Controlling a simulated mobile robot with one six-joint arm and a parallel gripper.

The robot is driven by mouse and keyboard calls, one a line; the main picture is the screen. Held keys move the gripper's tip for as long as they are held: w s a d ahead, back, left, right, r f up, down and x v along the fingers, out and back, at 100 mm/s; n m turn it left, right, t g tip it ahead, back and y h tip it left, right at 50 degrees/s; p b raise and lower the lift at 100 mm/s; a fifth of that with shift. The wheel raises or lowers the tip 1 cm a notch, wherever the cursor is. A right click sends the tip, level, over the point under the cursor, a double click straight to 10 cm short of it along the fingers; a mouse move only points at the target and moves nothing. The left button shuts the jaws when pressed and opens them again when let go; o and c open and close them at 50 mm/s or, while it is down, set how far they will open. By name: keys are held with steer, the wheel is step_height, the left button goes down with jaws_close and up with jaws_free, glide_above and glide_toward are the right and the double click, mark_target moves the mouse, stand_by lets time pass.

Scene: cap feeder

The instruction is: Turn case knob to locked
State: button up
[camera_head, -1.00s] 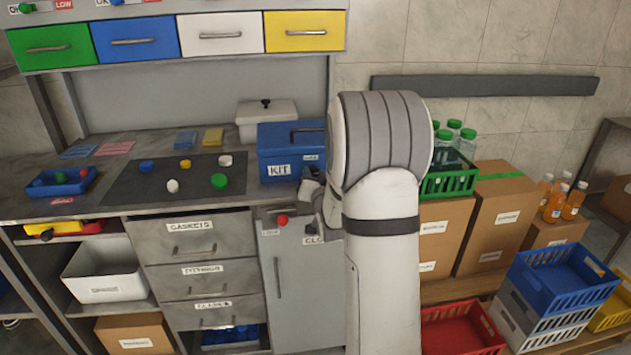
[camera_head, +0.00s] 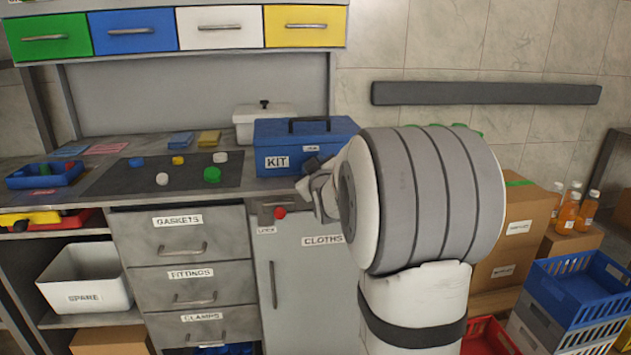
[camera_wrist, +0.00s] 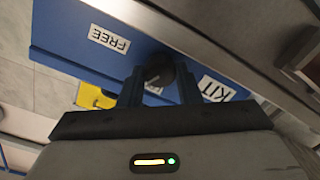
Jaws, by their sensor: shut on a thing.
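The blue case (camera_head: 340,135) marked KIT stands on the right end of the counter, its dark handle on top. Its dark round knob (camera_wrist: 160,72) is on the labelled front face. In the wrist view my gripper (camera_wrist: 160,85) has one finger on each side of the knob and is shut on it. A FREE label (camera_wrist: 108,39) is left of the knob there and the KIT label (camera_wrist: 215,88) is right. Another small label behind the fingers is mostly hidden. In the head view my gripper (camera_head: 314,178) is at the case front. The knob's pointing direction is unclear.
A grey cabinet door (camera_head: 310,290) marked CLOTHS and a red knob (camera_head: 280,213) are below the counter edge. A dark mat (camera_head: 120,180) with several coloured caps lies left of the case. A white lidded box (camera_head: 265,122) stands behind it. Cartons and crates fill the right.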

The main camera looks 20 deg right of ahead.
steer(key=n+b, duration=0.2)
steer(key=b, duration=0.1)
steer(key=n+b, duration=0.1)
steer(key=shift+f+n, duration=0.25)
steer(key=shift+n, duration=0.15)
steer(key=shift+r+n+b, duration=0.1)
steer(key=shift+n+b, duration=0.7)
steer(key=shift+b, duration=0.2)
steer(key=shift+r, duration=0.1)
steer(key=o, duration=1)
steer(key=shift+c, duration=0.2)
